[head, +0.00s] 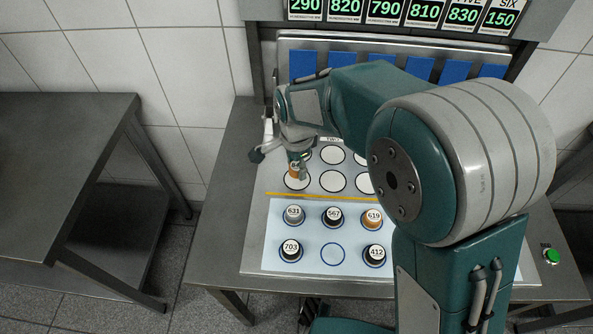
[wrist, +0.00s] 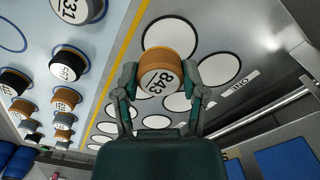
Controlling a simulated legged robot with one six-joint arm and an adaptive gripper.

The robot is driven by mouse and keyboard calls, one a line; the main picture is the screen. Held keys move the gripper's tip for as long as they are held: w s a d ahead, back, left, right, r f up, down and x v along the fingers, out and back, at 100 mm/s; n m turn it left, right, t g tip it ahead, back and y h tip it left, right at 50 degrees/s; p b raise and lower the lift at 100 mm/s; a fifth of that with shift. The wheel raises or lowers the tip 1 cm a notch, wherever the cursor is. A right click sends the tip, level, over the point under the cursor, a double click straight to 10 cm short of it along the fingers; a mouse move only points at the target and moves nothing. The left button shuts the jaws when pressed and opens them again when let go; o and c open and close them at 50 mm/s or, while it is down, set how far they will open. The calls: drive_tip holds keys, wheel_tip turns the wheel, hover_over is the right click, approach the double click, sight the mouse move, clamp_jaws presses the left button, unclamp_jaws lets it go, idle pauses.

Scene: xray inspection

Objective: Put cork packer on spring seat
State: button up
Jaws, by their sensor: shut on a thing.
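My gripper (wrist: 160,77) is shut on a brown, cork-coloured cylinder (wrist: 167,66), with a finger on either side of it. Its white top reads 843. In the head view the cylinder (head: 293,170) is under my gripper (head: 299,163), over the leftmost column of white round spots. White spots with dark outlines (head: 331,181) lie on the grey panel beyond a yellow line. I cannot tell which spot is the spring seat. In the wrist view a bare white spot (wrist: 168,34) shows just past the cylinder. Whether the cylinder touches the panel is unclear.
Numbered cylinders, 631 (head: 293,215), 567 (head: 333,217), brown 619 (head: 373,219), 703 (head: 290,250) and 412 (head: 375,255), stand on the pale near area. One ring (head: 333,254) there is empty. Blue panels (head: 303,65) stand behind. My arm hides the right side.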

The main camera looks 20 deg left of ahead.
sight(296, 173)
drive_tip(key=shift+w+a+f, duration=0.3)
drive_tip(key=shift+w+f, duration=0.4)
drive_tip(key=shift+f, duration=1.65)
drive_tip(key=o, duration=0.8)
drive_tip(key=shift+f, duration=0.1)
drive_tip(key=shift+o, duration=0.2)
wheel_tip(296, 173, up, 12)
drive_tip(key=shift+s+r, duration=0.1)
drive_tip(key=shift+r, duration=0.05)
